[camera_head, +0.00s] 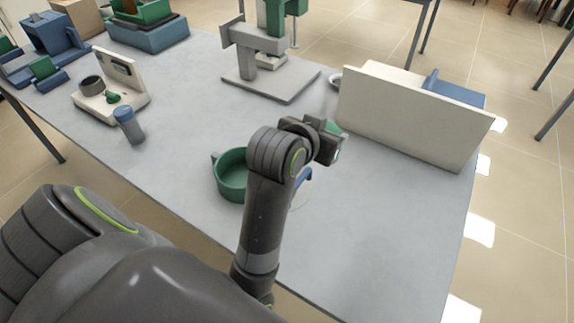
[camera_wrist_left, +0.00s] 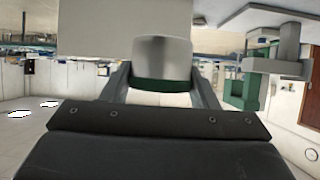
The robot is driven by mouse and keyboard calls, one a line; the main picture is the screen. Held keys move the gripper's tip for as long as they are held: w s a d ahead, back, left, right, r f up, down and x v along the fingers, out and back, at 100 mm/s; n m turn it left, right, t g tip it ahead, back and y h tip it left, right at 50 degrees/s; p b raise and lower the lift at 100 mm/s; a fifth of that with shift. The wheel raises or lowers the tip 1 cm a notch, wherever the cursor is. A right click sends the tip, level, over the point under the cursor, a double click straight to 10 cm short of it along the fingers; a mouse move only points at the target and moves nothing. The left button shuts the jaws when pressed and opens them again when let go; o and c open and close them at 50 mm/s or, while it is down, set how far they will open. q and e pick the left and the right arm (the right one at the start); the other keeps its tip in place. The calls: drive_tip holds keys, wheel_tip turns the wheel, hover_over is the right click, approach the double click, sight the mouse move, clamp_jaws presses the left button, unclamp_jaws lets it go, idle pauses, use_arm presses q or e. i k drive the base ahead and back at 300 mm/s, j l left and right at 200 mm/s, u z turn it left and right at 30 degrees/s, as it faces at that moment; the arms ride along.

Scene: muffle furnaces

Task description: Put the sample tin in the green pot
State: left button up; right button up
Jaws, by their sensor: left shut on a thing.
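The green pot (camera_head: 231,178) stands on the grey table, just left of my left forearm, which hides part of its right side. My left gripper (camera_head: 336,143) is above the table, to the right of the pot and apart from it. In the left wrist view the gripper (camera_wrist_left: 162,88) is shut on the sample tin (camera_wrist_left: 162,55), a silvery cylinder with a dark green band, held between the two fingers. In the head view the tin is mostly hidden by the gripper; only small green bits show there. My right gripper is not in view.
A cream panel (camera_head: 410,115) stands at the right. A green and grey press (camera_head: 262,60) stands at the back. A blue-grey bottle (camera_head: 129,125) and a cream stand (camera_head: 108,95) are at the left. A blue handle (camera_head: 305,175) shows beside my forearm. The table's front right is clear.

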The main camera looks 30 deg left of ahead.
sight(243, 174)
drive_tip(key=j+z, duration=0.35)
drive_tip(key=k+j+z, duration=0.1)
drive_tip(key=j+z, duration=0.25)
drive_tip(key=k+j+z, duration=0.15)
drive_tip(key=j+z, duration=0.25)
drive_tip(key=k+j+z, duration=0.15)
drive_tip(key=z, duration=0.2)
drive_tip(key=k+j+z, duration=0.25)
drive_tip(key=k+j, duration=1.05)
drive_tip(key=j, duration=0.15)
